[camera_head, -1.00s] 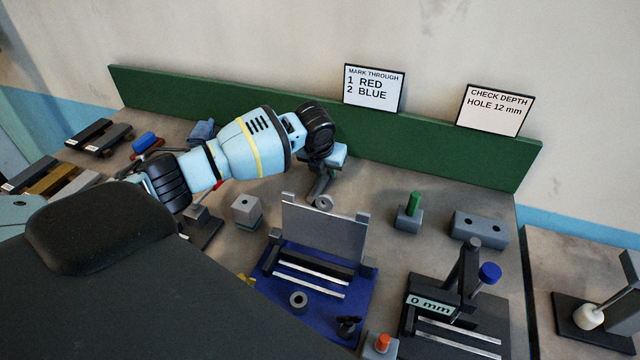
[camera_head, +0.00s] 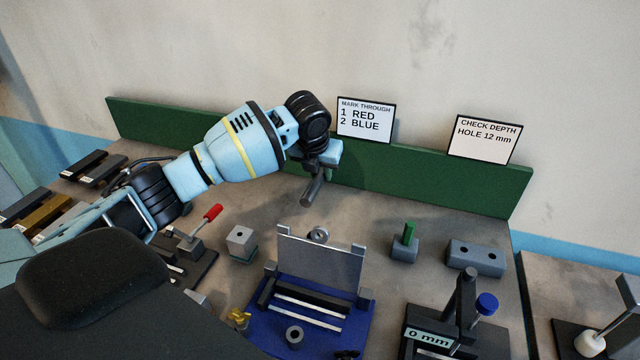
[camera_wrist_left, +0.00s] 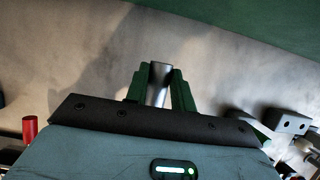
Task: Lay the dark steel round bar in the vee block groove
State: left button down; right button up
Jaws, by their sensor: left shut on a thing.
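My left gripper (camera_head: 321,166) is at the back middle of the bench, in front of the green back panel. It is shut on the dark steel round bar (camera_head: 312,190), which hangs tilted below it, pointing down and toward the front. In the left wrist view, the bar (camera_wrist_left: 158,80) sits between the two green fingers of the gripper (camera_wrist_left: 158,92). The bar looks clear of the other parts, though its height above the bench is hard to judge. I cannot tell surely which piece is the vee block; no groove shows clearly. My right gripper is not in view.
A blue-based fixture (camera_head: 262,328) with an upright plate stands in front. A grey cube (camera_head: 241,241), a red-handled piece (camera_head: 212,213), a block with a green pin (camera_head: 404,248) and a two-hole block (camera_head: 476,258) stand around. A gauge (camera_head: 433,337) is at front right.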

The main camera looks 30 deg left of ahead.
pick_arm(q)
jog(key=shift+r, duration=0.6)
